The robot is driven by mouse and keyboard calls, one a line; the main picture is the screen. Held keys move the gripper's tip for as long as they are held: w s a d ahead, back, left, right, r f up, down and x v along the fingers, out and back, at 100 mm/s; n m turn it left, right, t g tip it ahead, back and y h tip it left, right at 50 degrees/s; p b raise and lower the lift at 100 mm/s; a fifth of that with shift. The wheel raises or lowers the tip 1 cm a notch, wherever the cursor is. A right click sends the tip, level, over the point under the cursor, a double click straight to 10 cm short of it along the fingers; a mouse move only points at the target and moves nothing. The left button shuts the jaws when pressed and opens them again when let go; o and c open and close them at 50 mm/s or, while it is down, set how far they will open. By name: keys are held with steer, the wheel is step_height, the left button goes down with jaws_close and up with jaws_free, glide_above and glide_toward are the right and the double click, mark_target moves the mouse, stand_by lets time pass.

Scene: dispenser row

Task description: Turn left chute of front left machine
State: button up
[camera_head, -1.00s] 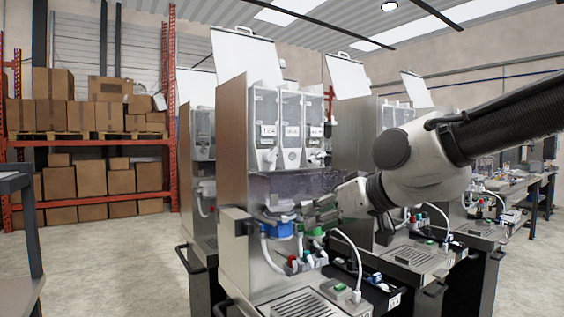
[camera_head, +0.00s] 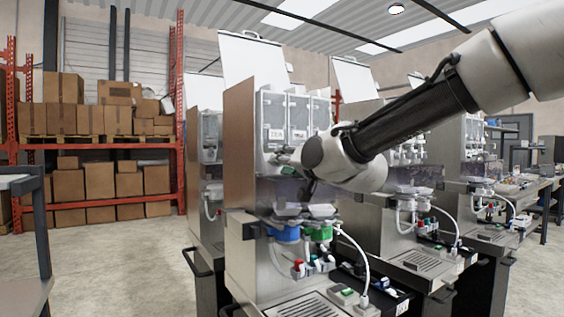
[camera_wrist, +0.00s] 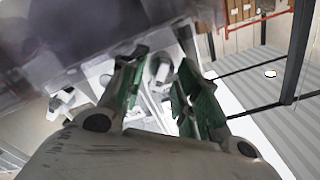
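The front left machine (camera_head: 240,140) is a steel dispenser with clear canisters (camera_head: 271,112) in a row near its top. In the head view my gripper (camera_head: 286,156) is at the lower front of the left canister, and my wrist hides much of the canister fronts. In the wrist view my gripper (camera_wrist: 162,64) has its two green-padded fingers spread. A grey chute (camera_wrist: 161,72), apparently the left one, lies between or just beyond them; contact cannot be told. Another pale chute (camera_wrist: 64,103) shows to the left in that view.
Below are a blue-collared part (camera_head: 287,234), a green-collared part (camera_head: 319,233), white hoses and a drip tray (camera_head: 305,304). More machines stand behind and to the right. A shelf with boxes (camera_head: 68,185) stands at the left, with bare floor before it.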

steer(key=shift+x, duration=0.8)
steer(key=c, duration=0.7)
steer(key=shift+m, duration=0.3)
steer(key=m, duration=0.5)
steer(key=shift+f, duration=0.1)
steer(key=m, duration=0.6)
steer(key=shift+f, duration=0.1)
